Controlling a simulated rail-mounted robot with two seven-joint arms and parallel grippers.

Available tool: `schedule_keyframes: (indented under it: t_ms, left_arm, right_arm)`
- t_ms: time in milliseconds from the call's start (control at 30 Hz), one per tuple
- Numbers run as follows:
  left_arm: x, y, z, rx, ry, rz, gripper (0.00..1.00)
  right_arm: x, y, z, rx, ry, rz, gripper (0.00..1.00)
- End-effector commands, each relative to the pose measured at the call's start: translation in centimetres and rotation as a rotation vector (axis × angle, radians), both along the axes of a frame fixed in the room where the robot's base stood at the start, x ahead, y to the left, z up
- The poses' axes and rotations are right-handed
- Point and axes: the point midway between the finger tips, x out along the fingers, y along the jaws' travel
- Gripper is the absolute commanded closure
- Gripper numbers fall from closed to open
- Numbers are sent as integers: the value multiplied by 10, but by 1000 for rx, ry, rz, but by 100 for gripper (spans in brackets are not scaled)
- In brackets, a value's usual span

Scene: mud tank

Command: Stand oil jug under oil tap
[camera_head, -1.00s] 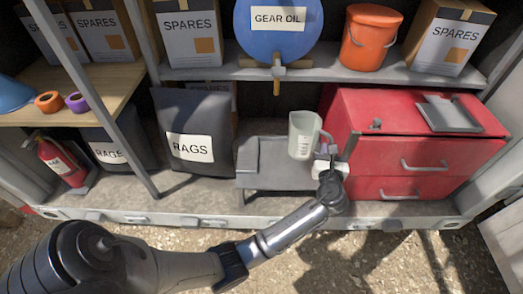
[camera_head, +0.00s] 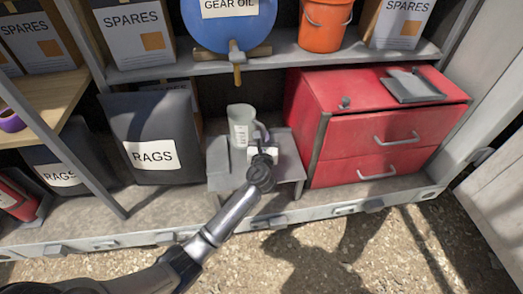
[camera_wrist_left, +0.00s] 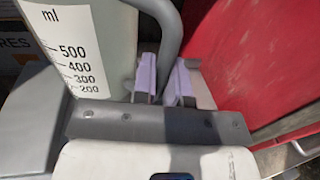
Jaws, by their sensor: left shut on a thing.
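The oil jug (camera_head: 240,124) is a pale translucent measuring jug, upright at the grey stand (camera_head: 288,166). I cannot tell whether its base touches the stand. The oil tap (camera_head: 236,58), brass with a yellow tip, hangs from the blue gear oil drum (camera_head: 222,32), almost straight above the jug in the head view. My left gripper (camera_head: 262,137) is shut on the jug's handle. In the left wrist view, the purple finger pads (camera_wrist_left: 164,84) are either side of the handle (camera_wrist_left: 170,35), and the jug's ml scale (camera_wrist_left: 68,55) shows at left. My right gripper is out of view.
A red drawer cabinet (camera_head: 345,130) stands close on the right of the stand. A dark rags bag (camera_head: 150,125) stands on the left. The shelf (camera_head: 285,55) above carries the drum, an orange bucket (camera_head: 325,22) and spares boxes.

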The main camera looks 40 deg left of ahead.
Motion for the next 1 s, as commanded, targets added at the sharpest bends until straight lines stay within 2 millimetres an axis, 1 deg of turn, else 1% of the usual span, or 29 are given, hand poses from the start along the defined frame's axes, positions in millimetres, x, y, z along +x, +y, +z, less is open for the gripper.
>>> schedule_keyframes:
  t_ms: [100,267,500,567,867,1000]
  left_arm:
    - [0,5,-3,1,0,0,100]
    - [0,6,-10,1,1,0,100]
    - [0,5,-40,0,2,0,100]
    - [0,5,-44,1,2,1,100]
    - [0,5,-43,1,1,1,100]
    - [0,5,-46,1,1,0,100]
  right_arm:
    - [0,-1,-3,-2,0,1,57]
    - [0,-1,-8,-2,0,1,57]
    - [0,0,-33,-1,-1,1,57]
    - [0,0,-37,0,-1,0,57]
    - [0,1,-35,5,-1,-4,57]
    - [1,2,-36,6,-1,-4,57]
